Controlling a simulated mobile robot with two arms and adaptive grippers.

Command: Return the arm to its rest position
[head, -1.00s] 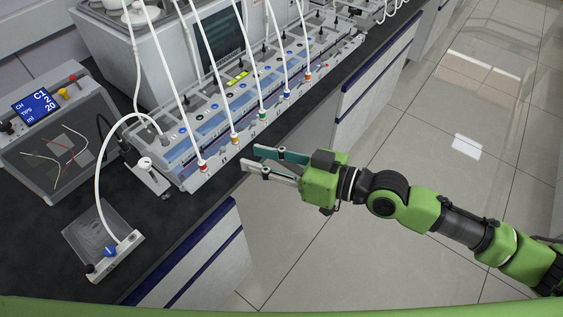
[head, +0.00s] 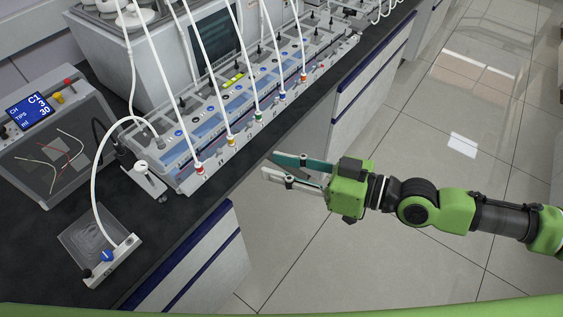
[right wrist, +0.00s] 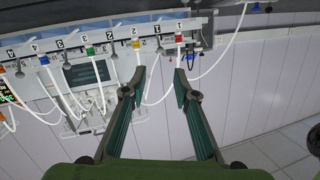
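My right gripper (head: 270,167) is in the middle of the head view, in front of the bench edge and over the floor. Its two fingers are apart with nothing between them. In the right wrist view the same fingers (right wrist: 160,80) are spread, and the reactor rack shows beyond them. My right arm stretches in from the right side of the head view. My left gripper does not show.
The reactor rack (head: 192,180) with white tubes and coloured connectors stands along the dark bench (head: 60,237). A control box with a blue display (head: 28,112) and a clear plate (head: 92,232) are at left. The tiled floor (head: 400,130) is open at right.

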